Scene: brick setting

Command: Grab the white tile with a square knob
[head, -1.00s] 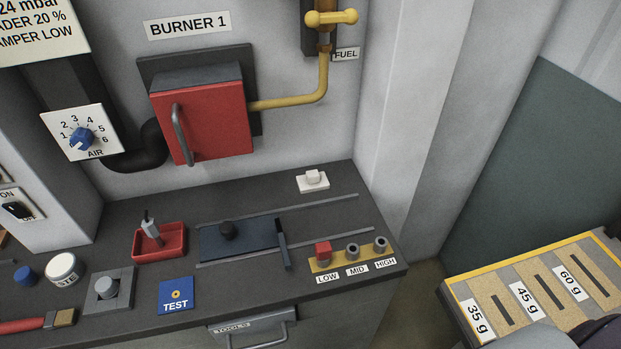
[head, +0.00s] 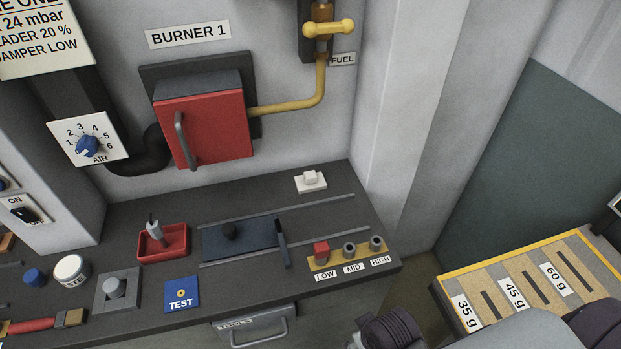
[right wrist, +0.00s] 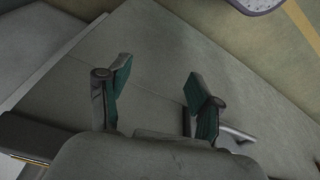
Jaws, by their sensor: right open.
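The white tile with a square knob (head: 311,181) lies flat at the back right of the dark bench top (head: 330,210), close to the wall. Its raised square knob faces up. My right gripper (right wrist: 155,95) is open and empty in the right wrist view, with its two green-padded fingers apart over a plain grey surface. The tile is not in that view. In the head view, part of my right arm shows at the bottom right, well away from the tile. My left gripper is not in view.
In front of the tile are rails with a dark sliding plate (head: 240,239) and a yellow strip (head: 347,254) marked LOW, MID, HIGH. A red tray (head: 162,243) stands to the left. A yellow-edged rack (head: 460,274) is at the right. The yellow fuel pipe (head: 320,85) hangs above.

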